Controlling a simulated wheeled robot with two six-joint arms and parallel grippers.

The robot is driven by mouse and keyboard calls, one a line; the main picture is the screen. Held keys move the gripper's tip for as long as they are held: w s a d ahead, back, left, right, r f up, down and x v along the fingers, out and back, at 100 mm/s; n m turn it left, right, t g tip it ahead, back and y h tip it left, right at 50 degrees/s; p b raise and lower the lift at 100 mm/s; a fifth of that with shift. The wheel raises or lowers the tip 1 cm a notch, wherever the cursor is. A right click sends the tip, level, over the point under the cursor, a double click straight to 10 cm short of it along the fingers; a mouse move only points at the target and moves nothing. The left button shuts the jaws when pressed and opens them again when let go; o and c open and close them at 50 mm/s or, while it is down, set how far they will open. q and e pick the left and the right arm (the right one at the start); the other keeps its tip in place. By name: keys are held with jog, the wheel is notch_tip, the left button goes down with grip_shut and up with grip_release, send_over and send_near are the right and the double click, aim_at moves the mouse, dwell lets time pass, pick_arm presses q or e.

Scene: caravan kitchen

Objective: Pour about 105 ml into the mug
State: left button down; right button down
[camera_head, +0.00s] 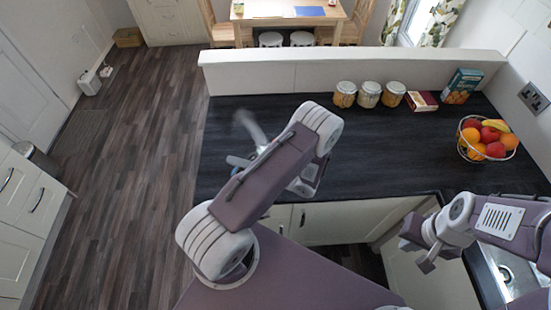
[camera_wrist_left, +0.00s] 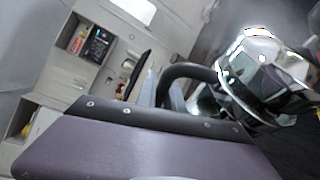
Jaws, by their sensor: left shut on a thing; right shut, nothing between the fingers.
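A shiny chrome kettle (camera_wrist_left: 265,75) with a curved black handle (camera_wrist_left: 190,72) fills the right of the left wrist view. It looks tilted there, but that camera is tilted too. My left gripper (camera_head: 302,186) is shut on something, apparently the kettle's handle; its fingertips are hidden. In the head view my left arm covers most of the kettle. A small bluish, shiny bit (camera_head: 238,160) and a blurred grey wisp, perhaps steam, show beside the arm. I cannot make out a mug. My right gripper (camera_head: 416,252) is shut and empty, in front of the counter's right part.
The dark counter (camera_head: 370,150) is clear in its middle. Several things stand along its back: jars (camera_head: 369,95), a red box (camera_head: 421,101) and a teal box (camera_head: 461,86). A fruit basket (camera_head: 487,139) stands at the right. A low white wall (camera_head: 330,72) edges the back.

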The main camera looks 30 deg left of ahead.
aim_at(233, 176)
pick_arm(q)
jog(key=shift+w+r, duration=0.2)
jog(key=shift+r, duration=0.1)
jog(key=f, duration=0.1)
jog(key=s+f+n+b, duration=0.1)
jog(key=s+f+n, duration=0.1)
jog(key=f, duration=0.1)
jog(key=shift+a+t+h+b, duration=0.25)
jog(key=shift+t+h+b, duration=0.05)
jog(key=shift+t+h, duration=0.1)
jog(key=shift+s+f, duration=0.1)
jog(key=shift+f, duration=0.1)
jog(key=shift+s+a+f+n+t+h+b, duration=0.15)
jog(key=shift+f+n+b, duration=0.15)
jog(key=shift+f, duration=0.2)
jog(key=shift+s+f+n+t+h+b, duration=0.1)
jog(key=shift+f+n+t+h+b, duration=0.1)
jog(key=shift+f+n, duration=0.4)
jog(key=shift+n, duration=0.1)
jog(key=shift+s, duration=0.15)
dwell(0.4)
